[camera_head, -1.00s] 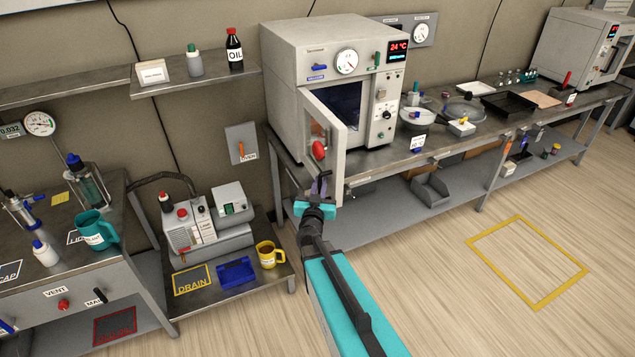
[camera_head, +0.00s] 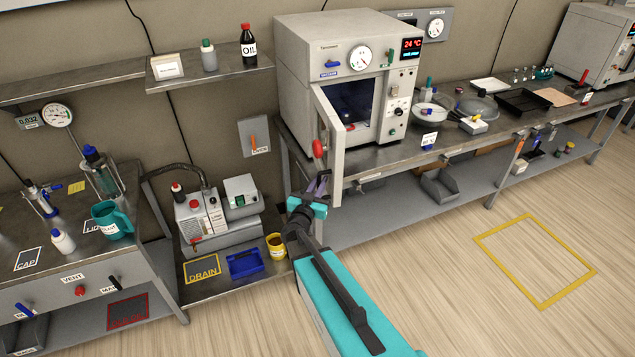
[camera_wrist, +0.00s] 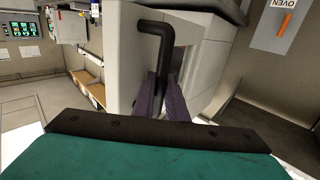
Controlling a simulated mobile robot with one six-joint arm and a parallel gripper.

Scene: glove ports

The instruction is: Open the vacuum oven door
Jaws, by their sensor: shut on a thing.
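The vacuum oven (camera_head: 298,82) stands on the steel bench, a pale grey box with a round gauge and a red display. Its door (camera_head: 336,165) stands partly open, swung out towards me, and the dark chamber (camera_head: 358,105) shows behind it. My gripper (camera_head: 322,184) is at the door's lower free edge. In the wrist view, the black bent door handle (camera_wrist: 157,28) runs down between my purple gripper fingers (camera_wrist: 164,100), which are shut on it. The fingers partly hide the handle's lower part. A red knob (camera_head: 319,148) shows on the door.
A lower side table holds a pump (camera_head: 200,220), a blue tray (camera_head: 246,262) and a yellow mug (camera_head: 277,246), close left of my arm. A shelf (camera_head: 205,75) is left of the oven. The floor at right (camera_head: 440,270) is clear.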

